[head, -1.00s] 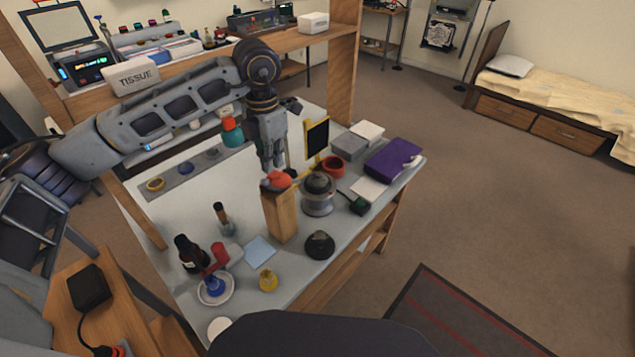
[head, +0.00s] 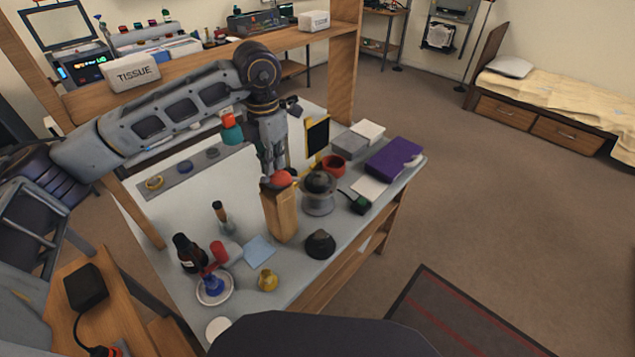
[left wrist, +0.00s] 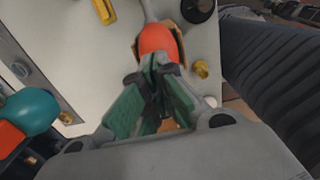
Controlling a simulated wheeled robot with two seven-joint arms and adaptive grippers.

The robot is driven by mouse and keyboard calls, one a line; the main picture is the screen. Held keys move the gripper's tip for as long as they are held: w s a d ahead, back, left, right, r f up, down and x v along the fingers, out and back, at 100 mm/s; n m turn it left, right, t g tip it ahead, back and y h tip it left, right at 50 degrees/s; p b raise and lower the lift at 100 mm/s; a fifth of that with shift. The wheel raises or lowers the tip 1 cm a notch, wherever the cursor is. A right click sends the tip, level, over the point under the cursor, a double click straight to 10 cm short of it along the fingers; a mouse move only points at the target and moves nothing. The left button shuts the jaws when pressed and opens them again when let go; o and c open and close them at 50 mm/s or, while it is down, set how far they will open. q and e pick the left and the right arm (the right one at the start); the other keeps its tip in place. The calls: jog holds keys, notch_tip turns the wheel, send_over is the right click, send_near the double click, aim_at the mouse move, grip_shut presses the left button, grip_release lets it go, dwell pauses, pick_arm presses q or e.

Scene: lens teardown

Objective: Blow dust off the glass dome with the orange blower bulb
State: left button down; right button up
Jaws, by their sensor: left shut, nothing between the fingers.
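The orange blower bulb (head: 281,180) rests at the top of a tall wooden block (head: 280,217) on the workbench; it also shows in the left wrist view (left wrist: 158,42), just beyond the fingertips. My left gripper (head: 270,175) points down beside the bulb's left side in the head view. Its green-padded fingers (left wrist: 156,72) are shut with nothing between them; I cannot tell whether they touch the bulb. A grey rounded dome on a silver base (head: 318,194) stands right of the block and looks like the glass dome. Dust on it cannot be made out. My right gripper is not in view.
A black cone-like piece (head: 320,244), a yellow piece (head: 267,280) and a blue cloth (head: 259,250) lie in front. A red ring-shaped cup (head: 332,165), a yellow-framed panel (head: 317,138) and a purple case (head: 394,157) stand behind and right. A dark bottle (head: 188,252) stands left.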

pick_arm(q)
jog(key=shift+f+b, duration=0.45)
jog(key=shift+f, duration=0.15)
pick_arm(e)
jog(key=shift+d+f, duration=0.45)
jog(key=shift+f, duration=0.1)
pick_arm(q)
jog(key=shift+f, duration=0.35)
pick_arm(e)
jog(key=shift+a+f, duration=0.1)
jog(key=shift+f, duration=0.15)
pick_arm(q)
jog(key=shift+r, duration=0.2)
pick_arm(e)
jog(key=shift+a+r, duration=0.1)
pick_arm(q)
jog(key=shift+d+r, duration=0.15)
jog(key=shift+r, duration=0.65)
jog(key=shift+r+p, duration=0.5)
jog(key=shift+r, duration=0.25)
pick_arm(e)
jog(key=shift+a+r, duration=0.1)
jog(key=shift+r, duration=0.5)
pick_arm(q)
jog(key=shift+r+p, duration=1.25)
jog(key=shift+r, duration=1.25)
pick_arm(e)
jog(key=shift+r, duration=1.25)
